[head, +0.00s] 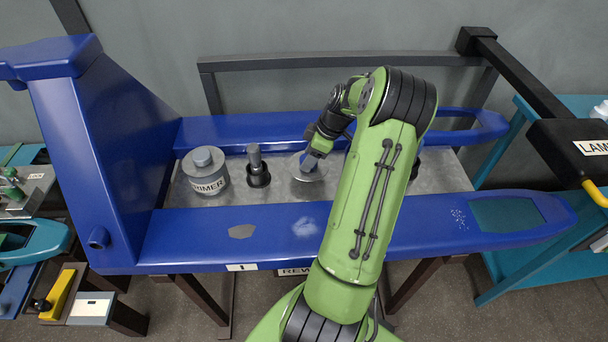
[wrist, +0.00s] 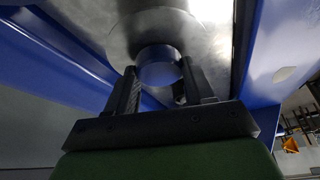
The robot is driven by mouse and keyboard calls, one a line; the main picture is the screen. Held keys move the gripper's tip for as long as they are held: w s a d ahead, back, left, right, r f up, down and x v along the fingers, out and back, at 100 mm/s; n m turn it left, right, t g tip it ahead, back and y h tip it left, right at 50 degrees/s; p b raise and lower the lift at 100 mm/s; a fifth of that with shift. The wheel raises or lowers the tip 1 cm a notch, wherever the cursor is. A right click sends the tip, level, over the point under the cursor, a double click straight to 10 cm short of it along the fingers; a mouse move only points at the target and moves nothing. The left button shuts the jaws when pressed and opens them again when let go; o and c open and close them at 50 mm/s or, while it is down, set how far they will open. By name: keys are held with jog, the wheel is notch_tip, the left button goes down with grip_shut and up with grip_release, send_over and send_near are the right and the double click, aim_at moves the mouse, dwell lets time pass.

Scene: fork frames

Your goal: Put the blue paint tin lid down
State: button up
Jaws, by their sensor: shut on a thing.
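The paint tin lid (head: 303,173) is a grey metal disc with a blue knob, over the grey surface between the two blue rails. My gripper (head: 316,153) is shut on the knob from above. In the wrist view the blue knob (wrist: 158,70) sits between the two black fingers of my gripper (wrist: 160,78), with the disc (wrist: 128,22) beyond it. I cannot tell whether the disc touches the surface. My arm hides what lies just right of the lid.
A grey tin labelled as primer (head: 208,186) with a blue-grey knob stands to the left. Blue rails (head: 190,243) bound the grey tray (head: 440,178), which is bare at right.

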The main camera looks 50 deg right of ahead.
jog(key=shift+f+b, duration=0.65)
jog(key=shift+f, duration=1.75)
jog(key=o, duration=1)
jog(key=shift+o, duration=0.2)
jog(key=shift+r, duration=0.1)
jog(key=p+v, duration=0.4)
jog(key=v, duration=0.8)
jog(key=w+a+r+g+h, duration=0.1)
jog(key=w+a+r, duration=0.1)
jog(key=a+r, duration=0.35)
jog(key=w+a+r+m, duration=0.1)
jog(key=w+a+r, duration=0.1)
jog(key=a, duration=0.6)
jog(key=w+a+r+g+h, duration=0.1)
jog(key=a+r, duration=0.2)
jog(key=a, duration=0.3)
jog(key=s+a+r+m+t, duration=0.1)
jog(key=s+a+m, duration=0.1)
jog(key=s+a, duration=0.4)
jog(key=s+a+r+m+t, duration=0.2)
jog(key=s+a, duration=0.5)
jog(key=a, duration=0.4)
jog(key=shift+a+r+t, duration=0.2)
jog(key=shift+t, duration=0.1)
